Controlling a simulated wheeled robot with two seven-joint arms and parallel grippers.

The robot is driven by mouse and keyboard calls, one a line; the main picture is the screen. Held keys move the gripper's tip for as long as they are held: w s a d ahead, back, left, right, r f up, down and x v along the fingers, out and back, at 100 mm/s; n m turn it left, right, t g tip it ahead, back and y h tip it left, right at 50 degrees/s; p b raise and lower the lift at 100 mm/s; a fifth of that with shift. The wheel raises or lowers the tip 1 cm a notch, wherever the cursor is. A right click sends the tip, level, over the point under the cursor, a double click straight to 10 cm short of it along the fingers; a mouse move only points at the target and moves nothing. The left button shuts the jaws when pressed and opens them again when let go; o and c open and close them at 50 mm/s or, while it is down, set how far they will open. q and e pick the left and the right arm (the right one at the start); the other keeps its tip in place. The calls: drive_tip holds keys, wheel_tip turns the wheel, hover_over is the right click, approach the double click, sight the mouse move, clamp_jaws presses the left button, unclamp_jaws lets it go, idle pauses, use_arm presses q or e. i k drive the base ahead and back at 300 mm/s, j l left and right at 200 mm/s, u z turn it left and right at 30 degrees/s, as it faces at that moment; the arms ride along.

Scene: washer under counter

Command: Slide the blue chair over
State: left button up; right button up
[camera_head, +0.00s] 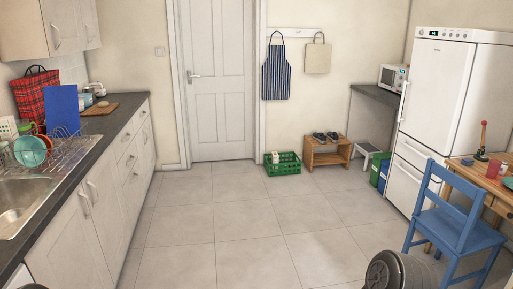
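The blue chair (481,237) stands upright on the tiled floor at the lower right. Its slatted back faces left and its seat is toward the wooden table (494,178), whose edge is partly behind the chair back. Neither gripper shows in the head view. A dark rounded part at the bottom right, just left of the chair's legs, looks like part of my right arm. A small dark part shows at the bottom left corner.
Open floor (235,226) lies left of the chair. A white fridge (435,90) stands behind it. A green crate (283,165), wooden shoe rack (327,154) and step stool (371,152) line the back. The sink counter (118,118) runs along the left.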

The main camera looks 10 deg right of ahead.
sight(456, 232)
drive_tip(key=i+z, duration=0.15)
drive_tip(key=i, duration=0.5)
drive_tip(key=i+z, duration=0.2)
drive_tip(key=i, duration=0.4)
drive_tip(key=i+j+z, duration=0.15)
drive_tip(key=i, duration=0.5)
drive_tip(key=i+j+z, duration=0.15)
drive_tip(key=i, duration=0.45)
drive_tip(key=i+z, duration=0.4)
drive_tip(key=i+j+z, duration=0.3)
drive_tip(key=i+z, duration=0.15)
drive_tip(key=i, duration=0.15)
drive_tip(key=i+j+z, duration=0.85)
